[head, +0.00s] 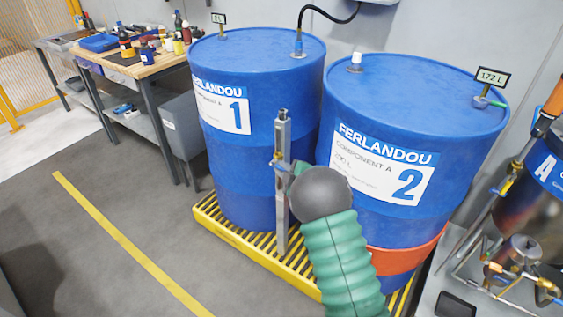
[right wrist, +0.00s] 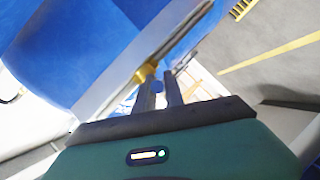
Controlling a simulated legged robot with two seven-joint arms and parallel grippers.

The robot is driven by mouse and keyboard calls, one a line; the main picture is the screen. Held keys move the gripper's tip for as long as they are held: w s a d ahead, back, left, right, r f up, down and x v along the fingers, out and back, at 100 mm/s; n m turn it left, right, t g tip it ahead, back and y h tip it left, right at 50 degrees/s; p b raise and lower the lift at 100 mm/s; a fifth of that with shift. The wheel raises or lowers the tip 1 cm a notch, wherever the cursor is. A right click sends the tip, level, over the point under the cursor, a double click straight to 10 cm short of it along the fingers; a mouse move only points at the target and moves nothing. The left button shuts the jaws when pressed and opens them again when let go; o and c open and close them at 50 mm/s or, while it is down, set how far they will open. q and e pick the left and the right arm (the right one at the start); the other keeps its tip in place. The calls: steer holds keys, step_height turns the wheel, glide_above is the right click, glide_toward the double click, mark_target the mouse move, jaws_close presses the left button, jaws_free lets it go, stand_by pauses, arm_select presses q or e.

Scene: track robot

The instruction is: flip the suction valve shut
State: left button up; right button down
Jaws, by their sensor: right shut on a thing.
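In the right wrist view a brass valve body (right wrist: 145,74) sits just beyond my fingertips, with a small blue handle (right wrist: 157,87) between the fingers. My right gripper (right wrist: 160,84) is shut on that blue handle. A silver tube (right wrist: 180,33) runs up and right from near the valve. In the head view a grey upright bar (head: 283,190) stands in front of the drums, and my green right arm reaches it from below. My left gripper is out of view.
Blue drums 1 (head: 245,170) and 2 (head: 365,225) stand on a yellow grating (head: 230,232). A steel rig with pipes and another blue-handled brass valve (head: 512,170) stands at right. A workbench (head: 150,67) stands at back left. The floor at left is clear.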

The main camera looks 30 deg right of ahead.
steer(key=c, duration=1.4)
jaws_free()
steer(key=shift+f, duration=0.1)
steer(key=shift+c, duration=0.2)
steer(key=d+p+v, duration=0.1)
steer(key=p+v, duration=0.1)
steer(key=v, duration=1.4)
steer(key=shift+s+a+p, duration=0.3)
steer(key=shift+s+a, duration=0.15)
steer(key=shift+a, duration=0.05)
steer(key=shift+w, duration=0.1)
